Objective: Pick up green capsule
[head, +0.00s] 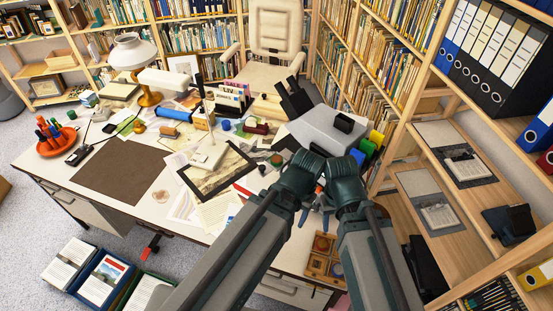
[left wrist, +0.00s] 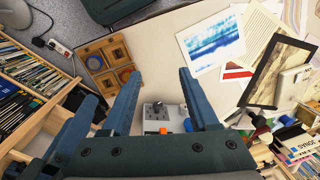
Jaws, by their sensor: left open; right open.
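No thing is clearly a green capsule. A green piece also shows near the right edge of the papers in the left wrist view (left wrist: 262,136). My left gripper (left wrist: 158,85) is open and empty over the desk, with the fingers spread apart. My right gripper (head: 322,197) is open close beside the left one, low in front of the grey machine. The wrists partly hide the fingers in the head view.
The white desk (head: 170,225) is crowded with papers, a lamp (head: 132,52), an orange pen holder (head: 55,138) and a brown mat (head: 122,170). A wooden compartment tray (head: 325,256) sits near the desk's front edge. A grey machine (head: 325,130) and bookshelves (head: 375,75) stand beyond.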

